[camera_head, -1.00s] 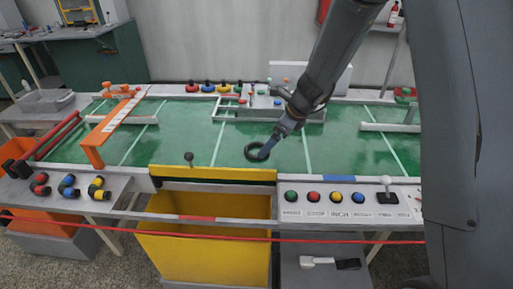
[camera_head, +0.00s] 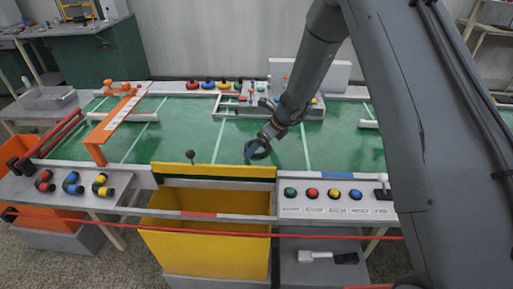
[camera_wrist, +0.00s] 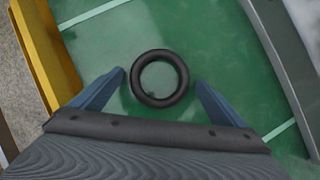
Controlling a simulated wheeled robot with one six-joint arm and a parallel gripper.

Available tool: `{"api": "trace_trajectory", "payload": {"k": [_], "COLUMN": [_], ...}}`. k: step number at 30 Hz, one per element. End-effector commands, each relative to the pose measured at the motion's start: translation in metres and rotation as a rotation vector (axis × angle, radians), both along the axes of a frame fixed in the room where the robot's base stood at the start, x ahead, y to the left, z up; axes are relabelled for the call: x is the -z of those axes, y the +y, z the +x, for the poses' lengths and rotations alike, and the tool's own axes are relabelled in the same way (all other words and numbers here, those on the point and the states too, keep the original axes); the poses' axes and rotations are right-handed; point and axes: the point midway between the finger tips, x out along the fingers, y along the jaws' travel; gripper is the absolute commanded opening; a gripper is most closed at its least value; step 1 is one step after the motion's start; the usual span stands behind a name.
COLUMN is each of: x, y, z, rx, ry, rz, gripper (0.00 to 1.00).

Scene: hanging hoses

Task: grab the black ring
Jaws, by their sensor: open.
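The black ring (camera_wrist: 159,99) lies flat on the green table surface in the wrist view, with green showing through its hole. My gripper (camera_wrist: 160,80) is open, with one blue finger on each side of the ring and a gap to each. Nothing is between the fingers but the ring's near part, as seen from above; I cannot tell how high the fingertips are. In the head view my gripper (camera_head: 250,152) is over the ring (camera_head: 262,153), partly hiding it.
A yellow bin (camera_head: 205,232) with a raised yellow front board (camera_head: 212,172) stands at the table's near edge. Coloured buttons (camera_head: 312,192) sit on the panel to its right. An orange arch (camera_head: 110,125) stands at left. Green surface around the ring is clear.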

Motion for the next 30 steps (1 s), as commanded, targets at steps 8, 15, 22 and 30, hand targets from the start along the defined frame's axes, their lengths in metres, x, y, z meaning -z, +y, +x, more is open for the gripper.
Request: {"api": "trace_trajectory", "payload": {"k": [8,15,22,30], "x": [0.000,0.000,0.000,-0.029], "y": [0.000,0.000,0.000,0.001], "z": [0.000,0.000,0.000,0.002], "rx": [0.000,0.000,0.000,0.000], "ry": [0.000,0.000,-0.001,-0.005], "rz": [0.000,0.000,0.001,0.001], "gripper": [0.84,0.50,0.49,0.49]}}
